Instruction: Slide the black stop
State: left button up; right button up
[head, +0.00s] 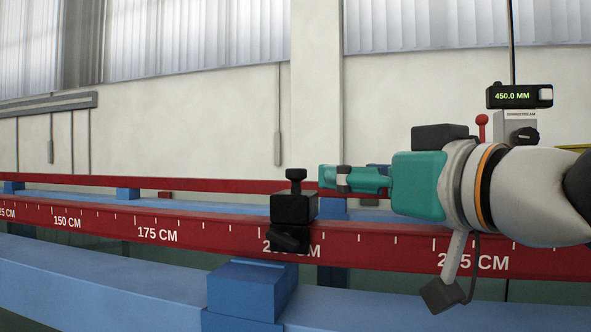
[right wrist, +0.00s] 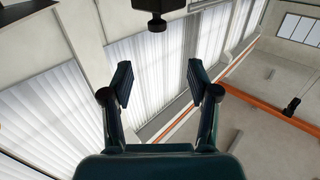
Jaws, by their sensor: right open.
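The black stop (head: 293,207) sits on the near red rail (head: 205,230), with a small knob on top and a dark piece on its front. It partly covers a scale label that starts with 2, right of 175 CM. My right gripper (head: 327,177) comes in from the right, with its fingers pointing left, just right of the stop's top and apart from it. In the right wrist view the two fingers (right wrist: 160,75) are spread with nothing between them. A black part that looks like the stop (right wrist: 155,8) shows at the top edge, beyond the fingertips. My left gripper is not in view.
A blue beam (head: 110,285) with a blue block (head: 245,290) runs in front of the rail. A second red rail (head: 225,184) lies behind. At right stand a 450.0 MM display (head: 519,96), a DOWNSTREAM box and a red-knobbed lever (head: 482,122). The rail left of the stop is clear.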

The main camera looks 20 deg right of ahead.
aim_at(302, 172)
jog(key=p+x, duration=0.1)
jog(key=x, duration=0.4)
jog(key=p+x, duration=0.2)
jog(key=x, duration=0.3)
jog(key=p+x, duration=0.2)
jog(key=x, duration=0.3)
jog(key=shift+w+d, duration=0.15)
jog(key=shift+d, duration=0.15)
grip_shut()
